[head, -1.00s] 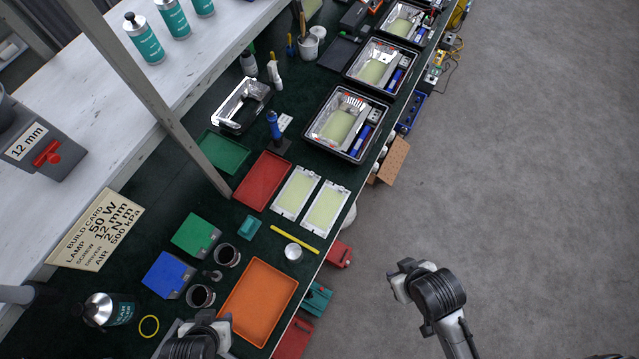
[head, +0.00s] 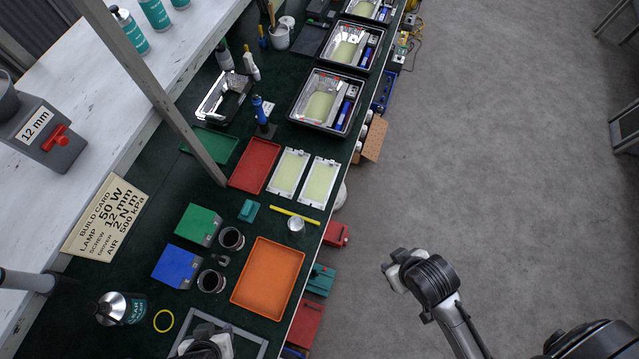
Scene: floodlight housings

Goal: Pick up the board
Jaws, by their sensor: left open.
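Two pale yellow-green boards with white edges lie side by side on the dark green bench, a left board (head: 288,173) and a right board (head: 320,183). The right one is close to the bench's right edge. My left gripper (head: 207,346) is open at the bottom edge of the head view, partly cut off, well below the boards in the picture and apart from them. The end of my right arm, with its gripper (head: 393,277), is over the floor right of the bench. Its fingers are too unclear to read.
A red tray (head: 255,166) lies left of the boards. A yellow stick (head: 295,216), a metal cup (head: 296,227) and an orange tray (head: 268,278) lie below them. Black trays with lamp housings (head: 327,101) stand beyond. A slanted grey post (head: 150,87) rises left of the red tray.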

